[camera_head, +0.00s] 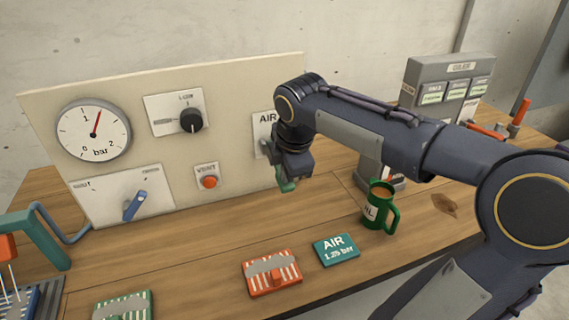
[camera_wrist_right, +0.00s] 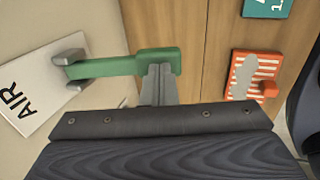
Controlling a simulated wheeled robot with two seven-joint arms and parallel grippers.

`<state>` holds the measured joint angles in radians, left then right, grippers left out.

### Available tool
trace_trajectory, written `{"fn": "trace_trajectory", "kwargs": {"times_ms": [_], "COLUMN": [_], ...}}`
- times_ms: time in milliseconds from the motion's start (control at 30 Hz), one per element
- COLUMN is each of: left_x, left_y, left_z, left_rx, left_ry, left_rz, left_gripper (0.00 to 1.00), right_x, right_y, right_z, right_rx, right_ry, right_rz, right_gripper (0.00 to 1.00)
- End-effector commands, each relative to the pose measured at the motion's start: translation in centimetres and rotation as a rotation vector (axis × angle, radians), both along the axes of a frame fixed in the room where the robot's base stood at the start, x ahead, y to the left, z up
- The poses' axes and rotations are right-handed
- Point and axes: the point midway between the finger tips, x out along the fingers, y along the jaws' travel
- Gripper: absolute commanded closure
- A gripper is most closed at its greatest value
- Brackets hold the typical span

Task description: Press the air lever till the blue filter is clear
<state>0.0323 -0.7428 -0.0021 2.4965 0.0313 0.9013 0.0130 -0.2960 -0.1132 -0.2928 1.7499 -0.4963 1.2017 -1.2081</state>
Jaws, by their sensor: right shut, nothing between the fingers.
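The green air lever (camera_wrist_right: 125,64) sticks out from the white AIR plate (camera_wrist_right: 40,95) on the panel. My right gripper (camera_wrist_right: 158,85) is shut and empty, its fingertips at the lever's free end, seemingly touching it. In the head view the right gripper (camera_head: 291,168) hides most of the lever, and a green end (camera_head: 287,186) shows below it. The blue slatted filter (camera_head: 48,298) lies at the lower left, cut off by the frame, with a grey patch on it. A red nozzle (camera_head: 8,246) stands above it with thin white streaks below. My left gripper is out of view.
The gauge (camera_head: 93,133) needle points just past 1. A red striped filter (camera_head: 272,273) and a green one (camera_head: 125,305) carry grey patches. A teal card (camera_head: 337,249) reads AIR 1.25 bar. A green mug (camera_head: 380,207) stands right of the gripper, under my forearm.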

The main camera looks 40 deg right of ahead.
Motion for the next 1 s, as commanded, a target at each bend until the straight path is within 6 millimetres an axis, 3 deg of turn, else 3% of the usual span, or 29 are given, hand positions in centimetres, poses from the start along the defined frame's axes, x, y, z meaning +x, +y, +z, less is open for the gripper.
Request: {"fn": "trace_trajectory", "kwargs": {"times_ms": [33,267,1000], "left_x": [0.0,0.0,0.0], "left_y": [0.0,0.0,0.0], "left_z": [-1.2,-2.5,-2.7], "left_rx": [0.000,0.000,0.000], "left_ry": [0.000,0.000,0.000], "left_rz": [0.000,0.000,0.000], "left_gripper": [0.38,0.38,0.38], "right_x": [-0.1,-0.1,-0.1], "right_y": [0.0,0.0,0.0], "right_z": [-0.9,-1.4,-1.7], "right_rx": [-0.007,-0.029,-0.034], "right_ry": [-0.022,-0.087,-0.095], "right_rz": [0.001,0.000,0.000], "right_gripper": [1.00,1.00,1.00]}}
